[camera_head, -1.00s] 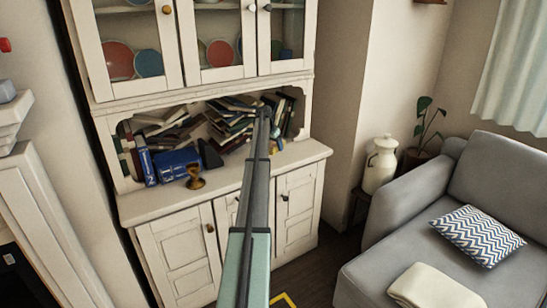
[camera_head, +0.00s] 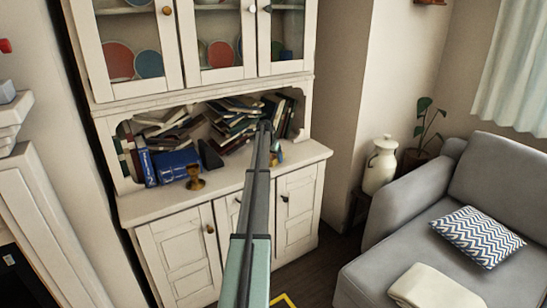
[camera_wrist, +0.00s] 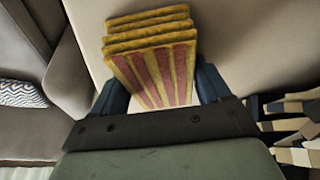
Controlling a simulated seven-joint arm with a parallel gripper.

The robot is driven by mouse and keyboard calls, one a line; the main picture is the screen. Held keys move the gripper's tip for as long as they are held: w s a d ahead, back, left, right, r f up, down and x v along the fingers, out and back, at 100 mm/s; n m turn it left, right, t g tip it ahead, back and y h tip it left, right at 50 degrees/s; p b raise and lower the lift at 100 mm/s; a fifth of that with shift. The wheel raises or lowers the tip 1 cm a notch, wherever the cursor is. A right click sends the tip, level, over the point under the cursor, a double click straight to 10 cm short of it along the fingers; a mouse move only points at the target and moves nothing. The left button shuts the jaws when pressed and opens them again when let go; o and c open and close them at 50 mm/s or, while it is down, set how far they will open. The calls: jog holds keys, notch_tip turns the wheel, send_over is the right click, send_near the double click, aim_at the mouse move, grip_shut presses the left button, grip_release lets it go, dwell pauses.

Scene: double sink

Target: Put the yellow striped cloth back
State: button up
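The yellow cloth with red stripes (camera_wrist: 155,75) is folded into several layers and fills the space between the two blue fingers of my gripper (camera_wrist: 165,85) in the wrist view. The fingers flank its sides, and it appears held. A pale surface lies behind it; I cannot tell whether the cloth touches it. In the head view my gripper (camera_head: 275,153) is low over the right part of the white cabinet's counter (camera_head: 235,180), in front of the books. My arm hides most of it there, and only a small yellowish-blue patch shows.
Piled books (camera_head: 235,118) fill the cabinet's open shelf and show in the wrist view (camera_wrist: 295,125). A blue book (camera_head: 178,163) and a brass goblet (camera_head: 195,177) stand left of my arm. A grey sofa (camera_head: 395,265) and a white jug (camera_head: 380,165) are at the right.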

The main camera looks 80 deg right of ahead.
jog(key=o, duration=0.4)
jog(key=shift+r, duration=0.1)
jog(key=v, duration=1.2)
jog(key=shift+w, duration=0.1)
